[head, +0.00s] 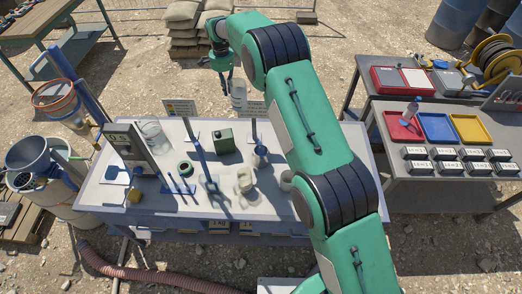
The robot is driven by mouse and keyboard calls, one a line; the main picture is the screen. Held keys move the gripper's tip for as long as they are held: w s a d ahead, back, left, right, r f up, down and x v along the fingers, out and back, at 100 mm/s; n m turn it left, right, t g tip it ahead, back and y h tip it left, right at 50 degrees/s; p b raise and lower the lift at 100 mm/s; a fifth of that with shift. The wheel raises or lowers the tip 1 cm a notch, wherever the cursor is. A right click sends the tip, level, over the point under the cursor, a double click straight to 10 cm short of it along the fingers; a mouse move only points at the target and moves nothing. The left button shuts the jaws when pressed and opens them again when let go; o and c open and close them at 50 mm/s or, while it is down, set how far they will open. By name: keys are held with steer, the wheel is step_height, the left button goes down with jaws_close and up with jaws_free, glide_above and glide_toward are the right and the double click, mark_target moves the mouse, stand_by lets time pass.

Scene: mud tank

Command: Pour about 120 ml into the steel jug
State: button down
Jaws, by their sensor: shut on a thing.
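My gripper (229,78) is above the far edge of the white work table (130,208). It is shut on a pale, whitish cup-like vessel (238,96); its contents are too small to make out. A small grey metallic vessel (260,157), which looks like the steel jug, stands on the table right of centre, nearer to me than the gripper. The held vessel is apart from it. A cream jug-like vessel (244,180) stands closer to the front. A grey cup (287,181) is partly hidden by my arm.
The table also holds a clear beaker (152,134), a green box (222,140), a dark green round container (186,169), a grey upright instrument (133,151) and blue stands (201,158). A side bench at right carries red, blue and yellow trays (470,128). My arm covers the table's right part.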

steer(key=f, duration=0.6)
steer(key=a+f, duration=0.1)
steer(key=f, duration=0.5)
steer(key=a+f, duration=0.1)
steer(key=f, duration=0.5)
steer(key=shift+s, duration=0.3)
